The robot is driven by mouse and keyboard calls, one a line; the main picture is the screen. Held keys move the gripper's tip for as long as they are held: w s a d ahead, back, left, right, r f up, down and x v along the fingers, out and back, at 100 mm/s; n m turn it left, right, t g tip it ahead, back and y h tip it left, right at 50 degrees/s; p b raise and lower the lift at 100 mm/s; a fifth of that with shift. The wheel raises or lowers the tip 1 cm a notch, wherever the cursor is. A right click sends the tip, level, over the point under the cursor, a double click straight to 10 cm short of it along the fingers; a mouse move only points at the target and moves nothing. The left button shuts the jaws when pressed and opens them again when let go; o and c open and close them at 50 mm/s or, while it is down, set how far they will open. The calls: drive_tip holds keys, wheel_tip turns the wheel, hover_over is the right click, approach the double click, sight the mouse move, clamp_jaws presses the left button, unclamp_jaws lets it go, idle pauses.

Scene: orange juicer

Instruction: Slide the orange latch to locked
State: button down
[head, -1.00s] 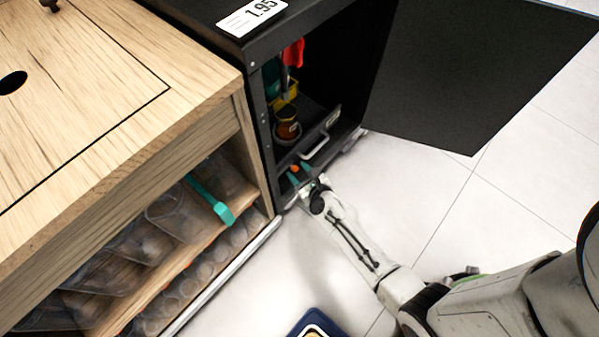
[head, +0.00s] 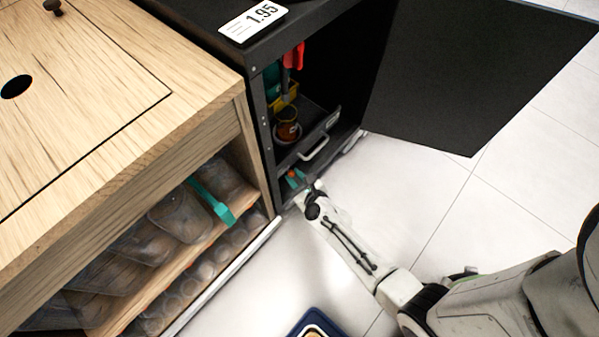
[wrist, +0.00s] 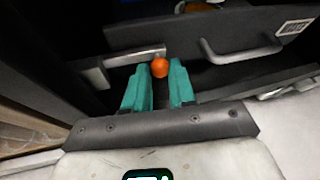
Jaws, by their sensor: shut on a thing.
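The orange latch knob (wrist: 160,68) shows in the wrist view at the end of a metal bar, low inside the black cabinet. My gripper (wrist: 162,77) has teal fingers on either side of the knob and is shut on it. In the head view my gripper (head: 295,178) reaches into the bottom of the open cabinet, and the knob is only a small orange spot there. I cannot tell the latch's exact position along its travel.
A black drawer front with a metal handle (wrist: 240,52) sits just above and right of the fingers. The black cabinet door (head: 480,70) stands open at right. A wooden counter (head: 110,100) with shelved bottles is at left.

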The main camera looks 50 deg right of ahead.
drive_tip(key=shift+a, duration=1)
drive_tip(key=c, duration=0.9)
unclamp_jaws()
drive_tip(key=shift+a, duration=0.1)
drive_tip(key=shift+c, duration=0.2)
drive_tip(key=p+v, duration=0.2)
drive_tip(key=v, duration=0.8)
drive_tip(key=shift+s+r, duration=0.15)
drive_tip(key=shift+s, duration=0.2)
